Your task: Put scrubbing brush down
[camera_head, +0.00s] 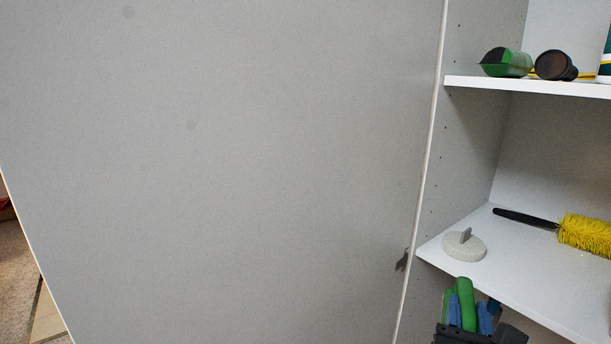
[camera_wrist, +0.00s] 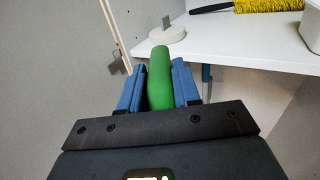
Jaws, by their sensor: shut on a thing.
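My gripper (camera_head: 468,308) is at the bottom right of the head view, in front of the hutch and beside the lower shelf's front edge. Its blue fingers are shut on a smooth green rounded piece (camera_head: 465,292), taken to be the scrubbing brush; I see no bristles on it. In the wrist view the green piece (camera_wrist: 160,72) stands up between the two blue fingers (camera_wrist: 160,88). Its lower part is hidden by my gripper. The lower white shelf (camera_head: 478,262) lies just beyond it.
On the lower shelf are a round pale disc with a grey grip (camera_head: 465,246) and a yellow bristled brush (camera_head: 585,232) with a black handle. The upper shelf (camera_head: 540,87) holds a green-and-black item (camera_head: 507,63) and a dark cylinder (camera_head: 556,66). A grey door panel (camera_head: 220,170) fills the left.

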